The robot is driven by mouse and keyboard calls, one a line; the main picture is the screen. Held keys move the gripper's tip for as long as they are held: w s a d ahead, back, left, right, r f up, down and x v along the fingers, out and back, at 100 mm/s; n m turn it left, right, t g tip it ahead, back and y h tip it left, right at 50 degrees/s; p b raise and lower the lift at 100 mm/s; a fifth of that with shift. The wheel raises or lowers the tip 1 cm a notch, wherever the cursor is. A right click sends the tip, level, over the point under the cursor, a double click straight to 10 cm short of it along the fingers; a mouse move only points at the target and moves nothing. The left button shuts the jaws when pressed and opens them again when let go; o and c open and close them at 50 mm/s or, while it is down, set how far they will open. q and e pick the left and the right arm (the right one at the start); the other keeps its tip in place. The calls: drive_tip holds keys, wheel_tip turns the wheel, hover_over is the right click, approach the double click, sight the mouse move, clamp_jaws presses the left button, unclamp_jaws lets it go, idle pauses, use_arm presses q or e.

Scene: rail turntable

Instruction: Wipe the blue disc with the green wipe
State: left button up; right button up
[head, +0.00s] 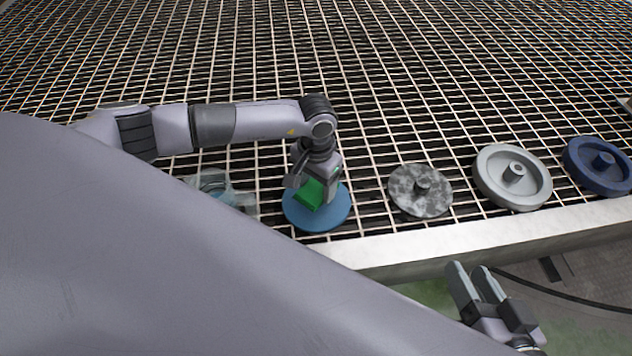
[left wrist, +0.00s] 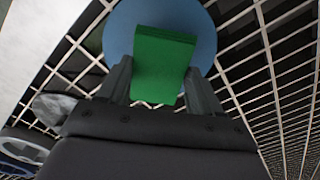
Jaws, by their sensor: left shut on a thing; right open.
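The blue disc (head: 330,216) lies flat on the grating near its front edge. It also shows in the left wrist view (left wrist: 205,32), behind the wipe. My left gripper (head: 312,188) is over the disc and shut on the green wipe (head: 309,194). In the left wrist view the green wipe (left wrist: 163,65) sits between the fingers of my left gripper (left wrist: 155,85), in front of the disc. Whether the wipe touches the disc I cannot tell. My right gripper (head: 475,283) is open and empty, in front of the pale edge beam, away from the disc.
Right of the blue disc stand a mottled grey wheel (head: 415,203), a light grey wheel (head: 495,189) and a dark blue wheel (head: 590,181). A pale blue-grey part (head: 213,183) lies to the left. A pale beam (head: 480,238) edges the grating. The grating behind is clear.

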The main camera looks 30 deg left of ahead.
use_arm(q)
drive_tip(key=shift+f, duration=0.25)
drive_tip(key=shift+a, duration=0.1)
